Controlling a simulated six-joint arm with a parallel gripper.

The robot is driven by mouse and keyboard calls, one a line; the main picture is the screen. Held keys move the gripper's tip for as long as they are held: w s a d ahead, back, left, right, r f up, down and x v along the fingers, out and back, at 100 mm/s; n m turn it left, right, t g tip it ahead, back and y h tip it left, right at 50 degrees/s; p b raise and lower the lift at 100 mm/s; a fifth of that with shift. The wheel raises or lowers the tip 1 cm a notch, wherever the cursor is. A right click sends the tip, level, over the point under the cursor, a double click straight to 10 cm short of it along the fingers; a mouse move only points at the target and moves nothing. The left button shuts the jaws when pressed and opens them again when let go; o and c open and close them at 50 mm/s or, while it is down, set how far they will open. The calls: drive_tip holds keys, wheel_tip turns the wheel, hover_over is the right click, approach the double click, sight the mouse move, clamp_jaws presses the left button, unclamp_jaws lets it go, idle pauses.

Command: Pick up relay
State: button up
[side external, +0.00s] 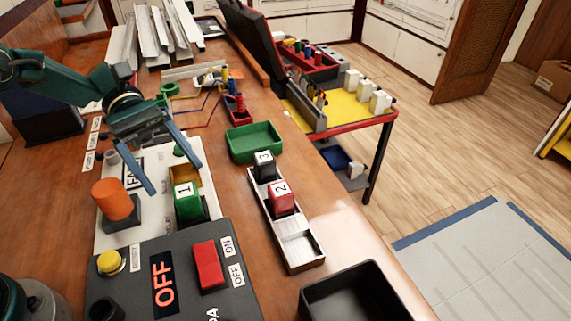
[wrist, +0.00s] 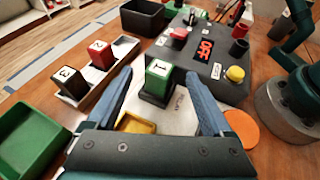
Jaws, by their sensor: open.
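A green relay-like block marked 1 (side external: 187,207) stands upright in a dark base on the white panel. It also shows in the wrist view (wrist: 157,82), between and beyond my fingers. My gripper (side external: 176,178) is open and empty, its blue fingers angled down above the panel, behind the green block in the side view. In the wrist view the fingers (wrist: 158,76) are spread wide. A red block marked 2 (side external: 281,198) and a black block marked 3 (side external: 264,167) stand in a pale narrow tray (side external: 303,249), which has an empty place at its near end.
A dark control box (side external: 205,300) with a red switch (side external: 208,265) and a lit OFF display stands in front. An orange knob (side external: 112,199) and a yellow bin (wrist: 136,124) flank the block. A green tray (side external: 254,142) and a black bin (side external: 350,295) stand nearby.

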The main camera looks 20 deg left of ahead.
sight(185, 191)
drive_tip(key=shift+x, duration=2.5)
drive_tip(key=shift+f, duration=0.1)
clamp_jaws()
